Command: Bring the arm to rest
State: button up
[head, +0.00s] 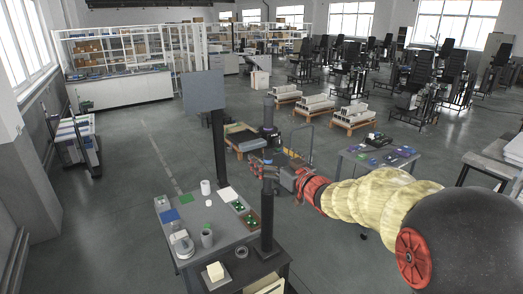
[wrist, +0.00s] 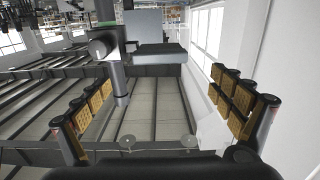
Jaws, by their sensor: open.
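My arm (head: 375,200), with pale yellow ribbed segments and a red band, reaches in from the right of the head view. My gripper (head: 272,168) is at its far end, beside a dark upright column on the workbench; the head view is too small to show whether they touch. In the wrist view my gripper (wrist: 165,112) has its two fingers with tan pads spread wide apart. Nothing is held between them. A dark post with a round clamp (wrist: 110,42) shows beyond the fingers.
The workbench (head: 225,235) near the column (head: 267,215) carries a white cup (head: 205,187), green-dotted boards and other small items. A flat grey panel (head: 203,91) stands on a post behind it. Another table (head: 375,160) is to the right. Open floor (head: 120,220) lies left.

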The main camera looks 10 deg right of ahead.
jog(key=shift+v, duration=1)
jog(key=s+d+f+m+g+h+b, duration=0.1)
jog(key=s+d+f+m+g+h, duration=0.2)
jog(key=d+f, duration=0.45)
jog(key=s+d+f+g+h+b, duration=0.1)
jog(key=s+d+f+g+h, duration=0.4)
jog(key=f, duration=0.5)
jog(key=s+a+f+g+b, duration=0.1)
jog(key=s+a+f+b, duration=0.4)
jog(key=s, duration=0.6)
jog(key=s+a+f+g+y+b, duration=0.1)
jog(key=s+a+f+b, duration=0.4)
jog(key=s+f+b, duration=0.3)
jog(key=s+a+f+g+y+b, duration=0.1)
jog(key=s+a+f+b, duration=0.5)
jog(key=s+b, duration=0.5)
jog(key=s+f, duration=0.1)
jog(key=s, duration=0.2)
jog(key=shift+s+f+m+g, duration=0.2)
jog(key=shift+f+m+g, duration=0.1)
